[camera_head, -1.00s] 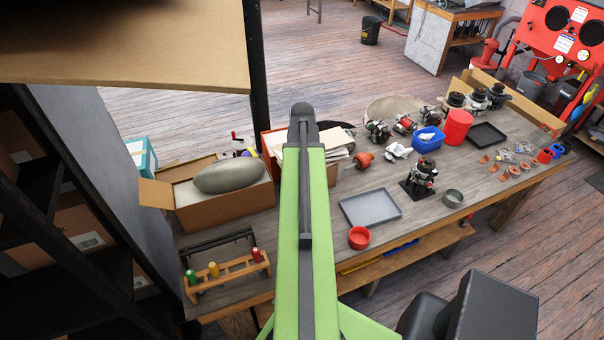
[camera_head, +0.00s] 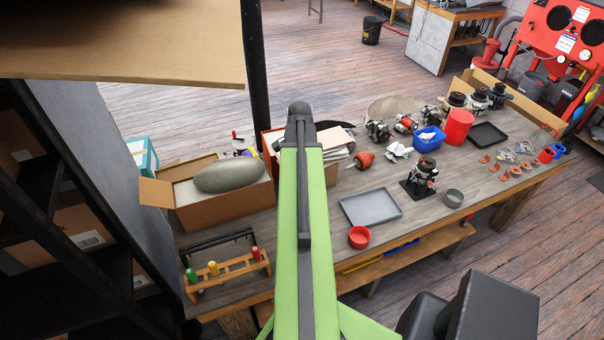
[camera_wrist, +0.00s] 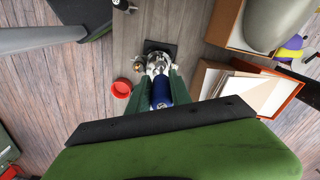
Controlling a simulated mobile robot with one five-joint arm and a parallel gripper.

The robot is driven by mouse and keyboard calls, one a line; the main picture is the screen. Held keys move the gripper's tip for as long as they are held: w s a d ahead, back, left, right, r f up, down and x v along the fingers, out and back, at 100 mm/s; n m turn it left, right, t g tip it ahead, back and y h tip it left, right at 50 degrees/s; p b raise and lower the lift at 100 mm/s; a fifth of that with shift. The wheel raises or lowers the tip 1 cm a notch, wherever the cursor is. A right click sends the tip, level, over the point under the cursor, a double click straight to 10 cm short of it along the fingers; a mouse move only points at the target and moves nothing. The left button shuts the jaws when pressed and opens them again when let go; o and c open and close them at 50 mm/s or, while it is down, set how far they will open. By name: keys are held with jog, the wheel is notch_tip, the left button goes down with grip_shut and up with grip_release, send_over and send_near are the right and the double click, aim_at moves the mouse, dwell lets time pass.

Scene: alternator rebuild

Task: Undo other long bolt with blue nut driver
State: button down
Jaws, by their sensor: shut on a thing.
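In the wrist view my gripper (camera_wrist: 162,85) is shut on the blue nut driver (camera_wrist: 161,95), with a dark green finger on each side of its handle. The driver's blue handle points toward the camera; its shaft and tip are hidden. Beyond it is the silver alternator (camera_wrist: 157,61) on its black base plate (camera_wrist: 163,46). I cannot tell whether the driver touches a bolt. In the head view the alternator (camera_head: 421,172) stands on the bench, right of my green arm. My gripper and the driver do not show there.
A red dish (camera_head: 359,237) and a grey tray (camera_head: 371,207) lie near the alternator. A wooden rack (camera_head: 234,268) holds green, yellow and red handles. An open carton (camera_head: 223,211) and a paper-filled box (camera_head: 271,138) stand behind my arm. A grey cup (camera_head: 453,197) is right of the alternator.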

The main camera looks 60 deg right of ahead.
jog(key=m, duration=0.4)
jog(key=shift+w, duration=0.2)
jog(key=m, duration=0.6)
jog(key=shift+w+d, duration=0.15)
jog(key=shift+d, duration=0.05)
jog(key=shift+f, duration=0.15)
jog(key=shift+f+b, duration=1.9)
jog(key=shift+b, duration=0.15)
jog(key=shift+f+b, duration=0.5)
